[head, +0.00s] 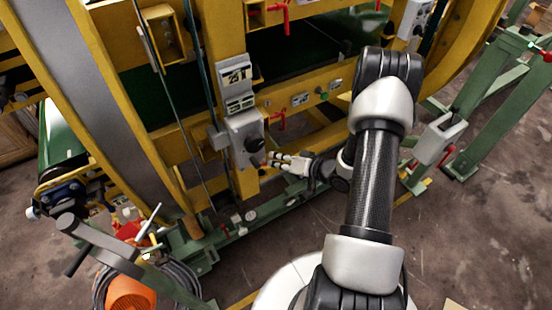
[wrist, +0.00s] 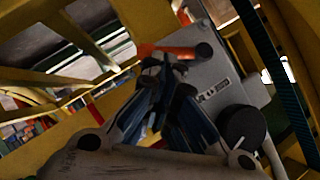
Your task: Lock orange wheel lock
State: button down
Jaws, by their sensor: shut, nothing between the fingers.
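My gripper (head: 274,160) is shut and empty beside a grey control box (head: 243,137) on the yellow frame. In the wrist view, its dark fingers (wrist: 168,68) converge just below an orange lever (wrist: 168,51), which lies roughly level across the grey box (wrist: 215,72). The fingertips overlap the lever's lower edge in that view, and I cannot tell whether they touch it. A black round knob (wrist: 243,127) sits on the same box. I cannot clearly match the orange lever to a part in the head view.
Red handles (head: 279,122) stick out from the yellow frame (head: 200,143) near my gripper. Green rails (head: 265,212) run low along the machine. A orange motor-like part (head: 131,295) and cables lie at lower left. Concrete floor (head: 470,235) is open at right.

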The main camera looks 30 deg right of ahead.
jog(key=shift+f+m+y, duration=0.4)
jog(key=shift+f+m, duration=0.1)
jog(key=shift+a+f+m+t+y+b, duration=0.15)
jog(key=shift+f+m+t+y+b, duration=0.45)
jog(key=shift+f+m+y, duration=0.3)
dwell(0.8)
jog(key=shift+a+f+m+t+y+b, duration=0.3)
jog(key=shift+m+y+b, duration=0.2)
jog(key=shift+m, duration=0.2)
jog(key=shift+a+f+m+t+y+b, duration=0.2)
jog(key=shift+f+m+y+b, duration=0.2)
jog(key=shift+m+b, duration=0.25)
dwell(2.7)
jog(key=shift+a+f, duration=0.15)
jog(key=shift+f, duration=0.05)
dwell(1.5)
